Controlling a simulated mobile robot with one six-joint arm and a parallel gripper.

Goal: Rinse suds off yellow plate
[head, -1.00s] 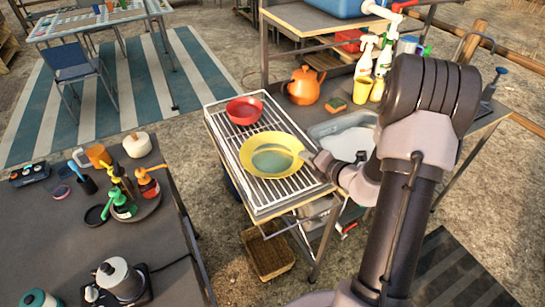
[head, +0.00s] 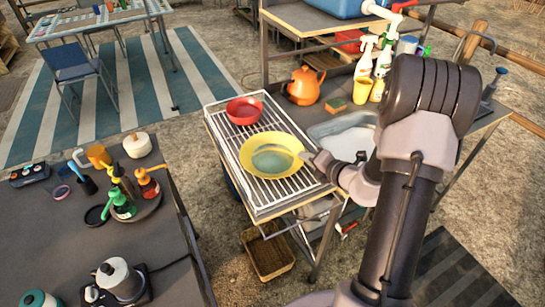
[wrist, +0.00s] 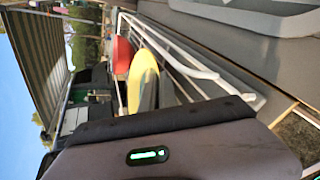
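The yellow plate (head: 250,160) with a pale grey-green centre is at the front of the white wire dish rack (head: 262,207). I cannot tell whether it rests on the wires or is just above them. No clear suds show on it. My gripper (head: 308,157) is at the plate's right rim, and its tip meets or overlaps the rim. Whether its fingers are closed on the rim is too small to tell. In the wrist view the plate (wrist: 142,75) is seen at a slant, its near end hidden behind my gripper. The sink basin (head: 322,130) holds something whitish, right of the rack.
A red bowl (head: 244,111) sits in the rack behind the plate. An orange teapot (head: 304,86), a sponge (head: 336,104), a yellow cup (head: 362,88) and spray bottles (head: 384,58) stand behind the sink. A dark table (head: 60,225) with bottles is at left.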

